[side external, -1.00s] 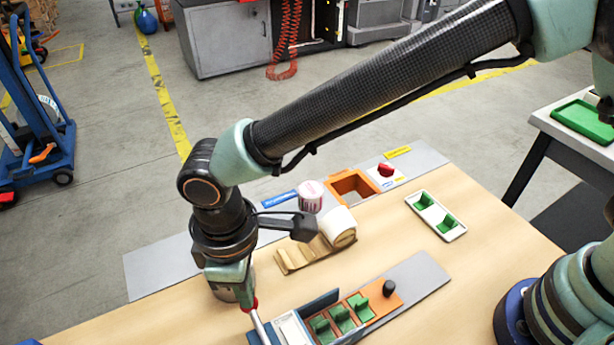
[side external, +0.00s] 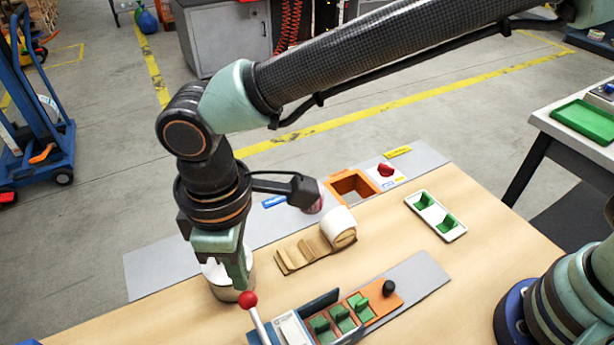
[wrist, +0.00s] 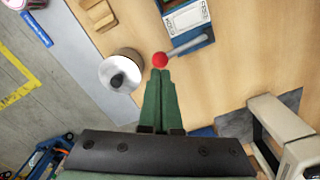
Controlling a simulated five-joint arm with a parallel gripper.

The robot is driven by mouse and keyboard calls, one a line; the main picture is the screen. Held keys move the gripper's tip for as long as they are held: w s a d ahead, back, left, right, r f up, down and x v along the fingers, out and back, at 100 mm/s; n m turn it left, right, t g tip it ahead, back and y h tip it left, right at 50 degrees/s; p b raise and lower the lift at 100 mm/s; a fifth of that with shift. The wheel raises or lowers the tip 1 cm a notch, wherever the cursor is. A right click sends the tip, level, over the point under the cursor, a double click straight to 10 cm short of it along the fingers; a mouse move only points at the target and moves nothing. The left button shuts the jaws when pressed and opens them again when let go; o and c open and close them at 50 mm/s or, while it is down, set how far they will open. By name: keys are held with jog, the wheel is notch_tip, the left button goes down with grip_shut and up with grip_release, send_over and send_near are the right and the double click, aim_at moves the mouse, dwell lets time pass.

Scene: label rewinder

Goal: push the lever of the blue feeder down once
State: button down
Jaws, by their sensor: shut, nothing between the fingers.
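The lever (side external: 262,328) of the blue feeder (side external: 319,303) is a thin silver rod with a red ball (side external: 248,299) on its end. It slants up and to the left from the feeder in the side view. In the wrist view the ball (wrist: 159,60) lies just beyond my fingertips, with the rod running right to the feeder (wrist: 191,32). My gripper (side external: 243,286) is shut and empty, pointing down, its tips close above the ball. I cannot tell whether they touch it. The feeder's lower end is cut off in the side view.
A metal cylinder with a black knob (wrist: 118,78) stands just left of my fingers. Green parts in an orange holder (side external: 362,308) sit right of the feeder. A green-pocketed tray (side external: 452,232) stands farther right.

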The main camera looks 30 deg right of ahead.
jog(key=shift+r, duration=2.75)
jog(key=w+d+r+m+t+y, duration=0.1)
jog(key=w+d+r+m, duration=0.25)
jog(key=d, duration=0.65)
jog(key=w+d+r+m+t, duration=0.1)
jog(key=w+d+r+m, duration=0.2)
jog(key=d, duration=0.7)
jog(key=s+d+m+t, duration=0.1)
jog(key=s+d+m, duration=0.1)
jog(key=d, duration=0.7)
jog(key=s+d+f+m+t+h, duration=0.1)
jog(key=s+d+m+t, duration=0.1)
jog(key=d, duration=0.8)
jog(key=shift+s+d+m+t, duration=0.25)
jog(key=shift+d+m+t, duration=0.05)
jog(key=shift+m, duration=0.45)
